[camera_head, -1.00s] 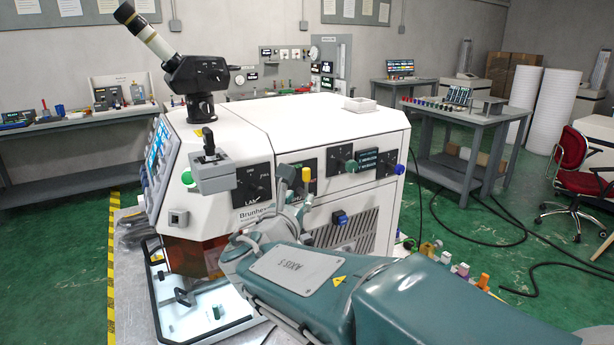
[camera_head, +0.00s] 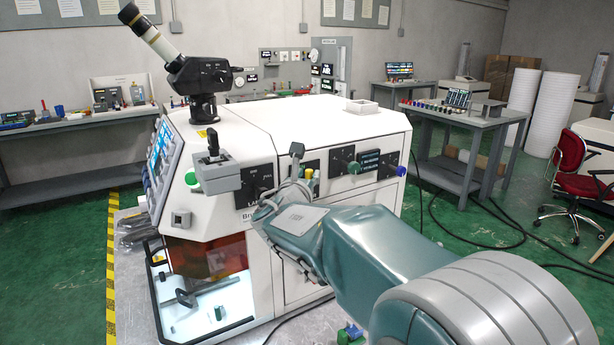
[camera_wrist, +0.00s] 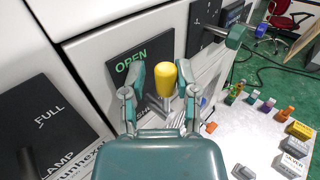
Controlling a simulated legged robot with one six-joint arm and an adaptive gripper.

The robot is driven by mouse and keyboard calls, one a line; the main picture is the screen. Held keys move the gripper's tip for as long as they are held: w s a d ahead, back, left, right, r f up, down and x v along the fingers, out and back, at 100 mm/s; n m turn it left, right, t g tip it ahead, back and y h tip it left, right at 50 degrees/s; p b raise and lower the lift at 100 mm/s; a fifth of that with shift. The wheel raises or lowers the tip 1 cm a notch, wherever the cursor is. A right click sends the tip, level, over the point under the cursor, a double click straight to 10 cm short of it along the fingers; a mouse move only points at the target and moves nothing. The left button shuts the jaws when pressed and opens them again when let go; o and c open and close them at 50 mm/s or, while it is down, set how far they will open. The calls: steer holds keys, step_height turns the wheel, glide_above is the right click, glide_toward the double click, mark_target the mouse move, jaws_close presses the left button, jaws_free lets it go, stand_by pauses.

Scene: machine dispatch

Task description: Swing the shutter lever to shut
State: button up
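The shutter lever shows in the wrist view as a yellow knob (camera_wrist: 166,79) on a grey stem. It stands in front of a black plate (camera_wrist: 124,72) that reads OPEN at its top; the plate's lower label is partly hidden. My gripper (camera_wrist: 162,76) has its fingers apart on either side of the knob, which lies nearer the right finger; I cannot tell whether they touch. In the head view, the yellow knob (camera_head: 309,178) shows small beside my wrist, on the side of the white machine (camera_head: 340,120). My arm hides most of the plate there.
A black LAMP plate (camera_wrist: 42,130) with its own lever is left of my gripper. A green-ended lever (camera_wrist: 235,37) sticks out to the right. Below right, a light surface holds several coloured plugs and blocks (camera_wrist: 299,130). A microscope-like eyepiece (camera_head: 200,75) tops the machine.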

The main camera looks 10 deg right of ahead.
steer(key=shift+d, duration=0.15)
jaws_close()
steer(key=shift+d, duration=0.1)
steer(key=d+m+g+y, duration=0.1)
steer(key=m+g+y, duration=0.1)
steer(key=d+m+g+y, duration=0.1)
steer(key=shift+w+d+f+m, duration=0.3)
steer(key=shift+w+m, duration=0.1)
steer(key=d+f+m+g+y, duration=0.1)
steer(key=m+g+y, duration=0.1)
steer(key=y, duration=0.1)
steer(key=shift+w+d+f+m+g, duration=0.3)
steer(key=shift+d+f, duration=0.05)
steer(key=shift+w+d+f+m+g+y, duration=0.15)
steer(key=shift+f+m+g+y, duration=0.25)
steer(key=shift+y, duration=0.45)
steer(key=shift+s+d+f+m+g+y, duration=0.1)
steer(key=shift+d+f+m+g+y, duration=0.1)
steer(key=shift+f+m+y, duration=0.5)
steer(key=shift+y, duration=0.25)
